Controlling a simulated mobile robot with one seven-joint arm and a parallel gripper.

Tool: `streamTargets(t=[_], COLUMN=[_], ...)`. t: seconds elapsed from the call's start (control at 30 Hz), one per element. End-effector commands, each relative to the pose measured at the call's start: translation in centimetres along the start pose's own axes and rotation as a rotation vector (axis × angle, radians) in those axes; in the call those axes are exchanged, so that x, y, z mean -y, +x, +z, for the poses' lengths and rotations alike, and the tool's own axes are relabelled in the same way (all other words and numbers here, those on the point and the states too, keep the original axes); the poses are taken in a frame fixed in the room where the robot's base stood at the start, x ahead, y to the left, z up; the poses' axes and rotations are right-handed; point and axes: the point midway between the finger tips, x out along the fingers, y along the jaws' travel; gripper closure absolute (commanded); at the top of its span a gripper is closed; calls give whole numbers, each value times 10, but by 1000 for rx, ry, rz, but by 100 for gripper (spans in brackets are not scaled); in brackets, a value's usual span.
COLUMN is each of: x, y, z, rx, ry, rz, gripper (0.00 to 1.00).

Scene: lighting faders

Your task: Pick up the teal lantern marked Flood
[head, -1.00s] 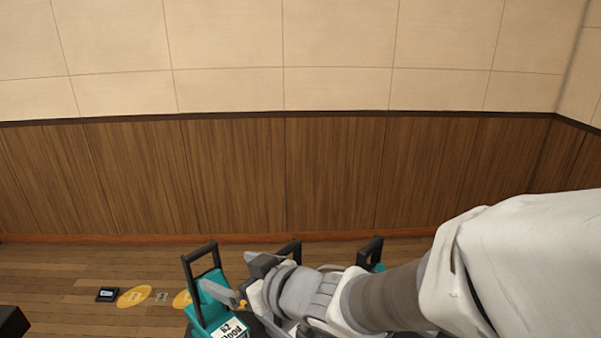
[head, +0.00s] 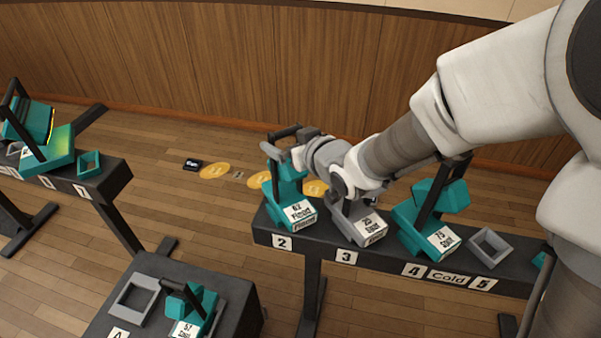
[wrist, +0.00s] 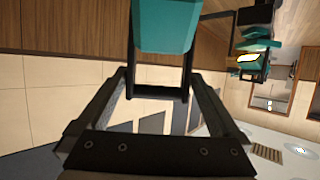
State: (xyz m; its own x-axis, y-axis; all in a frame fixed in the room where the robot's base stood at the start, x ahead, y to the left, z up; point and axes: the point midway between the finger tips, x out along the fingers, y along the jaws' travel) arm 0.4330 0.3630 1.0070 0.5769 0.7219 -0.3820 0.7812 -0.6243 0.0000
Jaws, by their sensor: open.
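The teal lantern (head: 284,188) with a white label reading 62 Flood stands at place 2 on the dark bench in the head view. My gripper (head: 287,146) is at its top, by its black handle. In the wrist view the lantern's teal body (wrist: 166,25) is at the top and the handle's crossbar (wrist: 160,92) lies between my two fingers (wrist: 163,88). The fingers are open, one on each side of the handle, with gaps visible. My wrist hides part of the lantern's right side in the head view.
A grey lantern (head: 358,220) stands close by at place 3. A teal lantern labelled 75 Spot (head: 432,220) is at place 4, with an empty grey frame (head: 490,247) beside it. Another teal lantern (head: 198,307) sits on the front stand. More teal pieces (head: 48,150) are on the left bench.

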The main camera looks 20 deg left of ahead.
Motion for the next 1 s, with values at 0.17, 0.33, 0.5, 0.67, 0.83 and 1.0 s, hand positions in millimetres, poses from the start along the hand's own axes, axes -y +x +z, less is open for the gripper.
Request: streamTargets(t=[0.17, 0.33, 0.5, 0.67, 0.83, 1.0], x=[-1, -1, -2, -2, -2, -2], y=[26, 43, 46, 46, 46, 46], z=[7, 5, 5, 5, 5, 5], rx=[2, 0, 1, 1, 0, 0], ry=[1, -1, -1, 0, 0, 0], rz=[-1, -1, 1, 1, 1, 1], gripper=[0, 0, 0, 7, 38, 68])
